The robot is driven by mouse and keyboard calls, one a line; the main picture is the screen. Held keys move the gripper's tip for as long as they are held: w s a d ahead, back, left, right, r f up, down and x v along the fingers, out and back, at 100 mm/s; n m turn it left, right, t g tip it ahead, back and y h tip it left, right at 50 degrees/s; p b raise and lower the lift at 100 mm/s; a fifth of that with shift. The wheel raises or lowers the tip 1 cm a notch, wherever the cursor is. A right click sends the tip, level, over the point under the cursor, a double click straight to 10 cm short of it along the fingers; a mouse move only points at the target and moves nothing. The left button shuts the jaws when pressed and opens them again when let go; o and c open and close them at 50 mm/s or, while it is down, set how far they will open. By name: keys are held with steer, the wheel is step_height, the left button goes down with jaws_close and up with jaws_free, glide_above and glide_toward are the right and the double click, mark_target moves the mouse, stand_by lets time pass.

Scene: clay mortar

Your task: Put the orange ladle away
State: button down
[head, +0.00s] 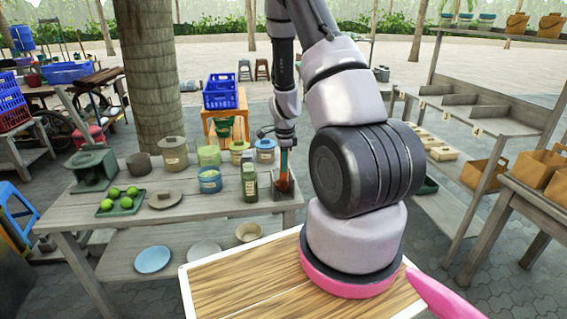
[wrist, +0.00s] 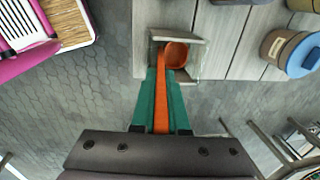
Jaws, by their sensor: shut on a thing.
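The orange ladle (wrist: 177,55) is held by its handle between the green fingers of my gripper (wrist: 163,85), which is shut on it. In the wrist view its round bowl lies within the outline of a grey square open holder (wrist: 194,36) at the table's corner. In the head view the ladle's handle (head: 284,163) runs down from my gripper (head: 283,150) into the holder (head: 291,188), at the right end of the wooden table. The holder's walls partly hide the ladle's lower end. I cannot tell whether the bowl touches the holder's bottom.
The wooden table (head: 130,222) carries a green bottle (head: 249,183), several lidded pots, a tray of green fruit (head: 121,202) and a flat lid (head: 165,200). The bottle stands close to the holder's left. Shelves (head: 466,115) stand at the right. Paved floor (wrist: 75,110) is clear below the table's edge.

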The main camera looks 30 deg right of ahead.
steer(key=c, duration=0.8)
jaws_free()
steer(key=shift+c, duration=0.2)
steer(key=s+a+r+n+t+y, duration=0.1)
steer(key=s+a+r+n, duration=0.15)
steer(key=r, duration=0.75)
steer(key=s+a+r+n+t+y, duration=0.1)
steer(key=s+a+r+n, duration=0.15)
steer(key=r, duration=0.75)
steer(key=s+a+r+n+t, duration=0.1)
steer(key=s+a+r+n, duration=0.2)
steer(key=r, duration=0.7)
steer(key=s+a+r+n+t, duration=0.1)
steer(key=s+a+r+n, duration=0.2)
steer(key=s, duration=0.4)
steer(key=s+a+r+n+t, duration=0.1)
steer(key=s+a+r+n, duration=0.2)
steer(key=s+r+n, duration=0.3)
steer(key=shift+s+a+r+t, duration=0.15)
steer(key=shift+s+r+t, duration=0.15)
steer(key=shift+s+r, duration=0.8)
